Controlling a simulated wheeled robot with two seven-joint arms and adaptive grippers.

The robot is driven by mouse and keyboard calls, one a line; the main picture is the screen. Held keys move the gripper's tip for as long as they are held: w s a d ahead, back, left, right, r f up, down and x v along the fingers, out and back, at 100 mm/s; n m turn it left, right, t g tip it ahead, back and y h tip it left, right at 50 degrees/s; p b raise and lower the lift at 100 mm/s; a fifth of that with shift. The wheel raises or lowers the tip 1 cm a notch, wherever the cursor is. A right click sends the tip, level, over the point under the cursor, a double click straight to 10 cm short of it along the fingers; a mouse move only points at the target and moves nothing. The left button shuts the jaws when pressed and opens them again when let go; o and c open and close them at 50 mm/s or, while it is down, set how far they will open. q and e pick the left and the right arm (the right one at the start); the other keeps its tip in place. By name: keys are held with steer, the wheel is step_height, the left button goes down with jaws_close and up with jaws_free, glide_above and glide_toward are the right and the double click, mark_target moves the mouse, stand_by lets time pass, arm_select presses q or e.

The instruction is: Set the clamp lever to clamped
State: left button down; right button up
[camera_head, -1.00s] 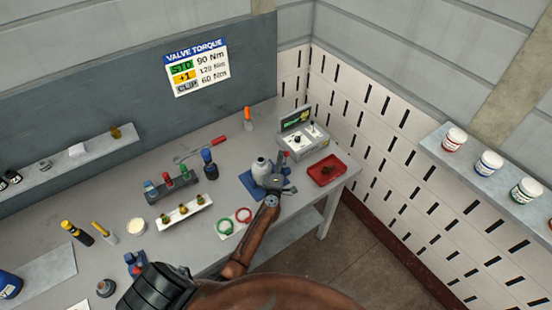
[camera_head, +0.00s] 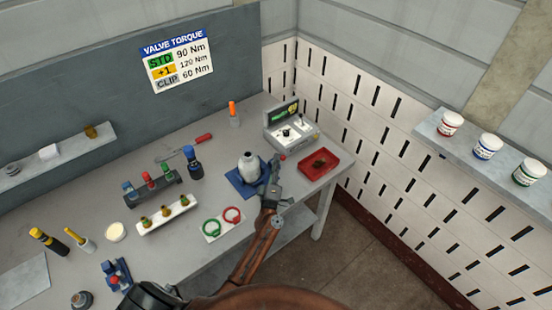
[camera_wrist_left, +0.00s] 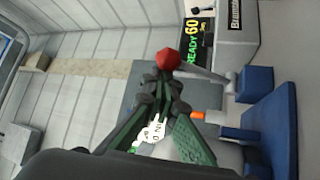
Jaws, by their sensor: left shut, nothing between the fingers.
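The clamp fixture has a blue base plate (camera_head: 238,183) with a white-grey valve body (camera_head: 249,165) standing on it. The clamp lever is a silver rod (camera_wrist_left: 208,75) with a red knob (camera_wrist_left: 168,60). In the wrist view the rod runs from the knob to a blue block (camera_wrist_left: 254,84). The knob also shows in the head view (camera_head: 282,157). My left gripper (camera_head: 275,172) is shut and empty beside the fixture, its tips close to the knob. In the wrist view the fingertips (camera_wrist_left: 160,86) are just short of the knob; contact cannot be told. My right gripper is out of view.
A control box (camera_head: 291,131) stands behind the fixture, and a red tray (camera_head: 331,166) lies to its right. Green and red rings (camera_head: 232,215), a valve rack (camera_head: 168,216) and a dark blue bottle (camera_head: 192,162) are on the left. The table's front edge is below the arm.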

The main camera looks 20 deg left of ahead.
arm_select(q)
steer(key=shift+s+d+f, duration=0.2)
steer(key=shift+d+f, duration=0.05)
steer(key=shift+f, duration=0.1)
steer(key=shift+s+d+f, duration=0.1)
stand_by(0.5)
steer(key=s+d, duration=0.4)
steer(key=s, duration=1)
steer(key=shift+f, duration=0.4)
